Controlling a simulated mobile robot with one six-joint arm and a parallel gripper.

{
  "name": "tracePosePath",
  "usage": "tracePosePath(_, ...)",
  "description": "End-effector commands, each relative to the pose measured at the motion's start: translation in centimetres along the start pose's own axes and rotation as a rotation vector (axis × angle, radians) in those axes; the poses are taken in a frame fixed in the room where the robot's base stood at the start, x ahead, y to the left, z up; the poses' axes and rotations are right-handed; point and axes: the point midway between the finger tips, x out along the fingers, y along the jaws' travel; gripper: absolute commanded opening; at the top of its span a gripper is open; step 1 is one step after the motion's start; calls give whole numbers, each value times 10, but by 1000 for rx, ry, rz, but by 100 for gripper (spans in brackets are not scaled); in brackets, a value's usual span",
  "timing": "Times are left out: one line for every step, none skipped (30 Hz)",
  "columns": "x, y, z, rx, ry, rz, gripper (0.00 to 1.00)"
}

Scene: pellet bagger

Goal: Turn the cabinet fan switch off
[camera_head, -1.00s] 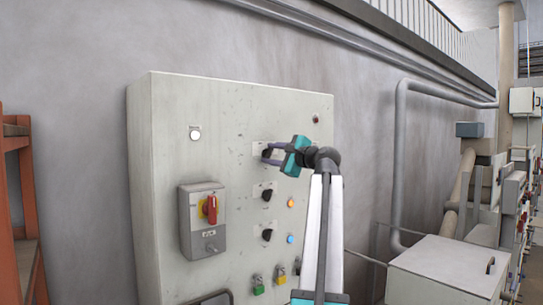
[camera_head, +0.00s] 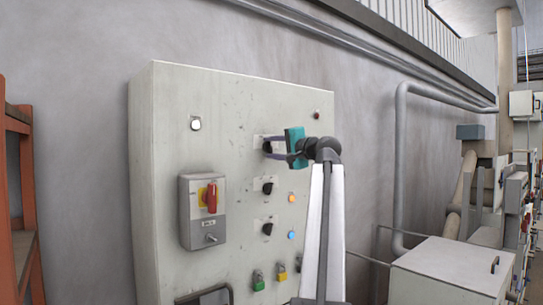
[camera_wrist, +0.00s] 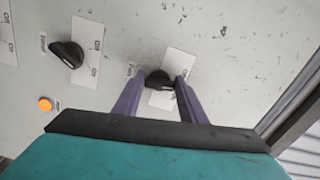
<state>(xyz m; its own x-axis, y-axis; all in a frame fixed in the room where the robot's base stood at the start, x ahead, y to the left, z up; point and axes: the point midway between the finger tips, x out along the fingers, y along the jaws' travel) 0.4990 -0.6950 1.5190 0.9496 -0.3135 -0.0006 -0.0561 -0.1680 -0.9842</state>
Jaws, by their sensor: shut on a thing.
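A column of black rotary switches runs down the grey cabinet (camera_head: 230,110). My gripper (camera_head: 270,148) is at the top switch (camera_head: 267,146) in the head view, its fingers shut on that knob. In the wrist view the knob (camera_wrist: 158,80) sits between the two purple fingertips, over a white label plate. A second black switch (camera_wrist: 66,54) shows to the left there; it appears to be the middle switch (camera_head: 268,188) of the head view. The bottom switch (camera_head: 267,229) is free. The labels are too small to read, so I cannot tell which names the cabinet fan.
A red rotary handle (camera_head: 210,198) on a grey box is left on the cabinet. An orange lamp (camera_head: 292,198) and a blue lamp (camera_head: 292,235) are right of the switches. An orange rack (camera_head: 18,200) stands at far left.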

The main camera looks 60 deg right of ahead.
Motion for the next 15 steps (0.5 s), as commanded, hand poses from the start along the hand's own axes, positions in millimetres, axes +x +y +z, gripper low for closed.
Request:
tracePosePath(1,2,-1,-42,2,-3,15)
tracePosePath(1,2,-1,-68,2,-3,15)
tracePosePath(1,2,-1,-102,2,-3,15)
tracePosePath(1,2,-1,-127,2,-3,15)
tracePosePath(1,2,-1,-150,2,-3,15)
tracePosePath(1,2,-1,-179,3,-3,15)
tracePosePath(1,2,-1,-200,3,-3,15)
tracePosePath(1,2,-1,-220,3,-4,15)
tracePosePath(1,2,-2,-243,3,-4,15)
tracePosePath(1,2,-2,-260,3,-4,15)
tracePosePath(1,2,-2,-275,4,-4,15)
tracePosePath(1,1,-2,-294,4,-4,15)
tracePosePath(1,1,-2,-305,4,-4,15)
tracePosePath(1,1,-2,-317,4,-4,15)
tracePosePath(0,0,-2,-328,5,-4,15)
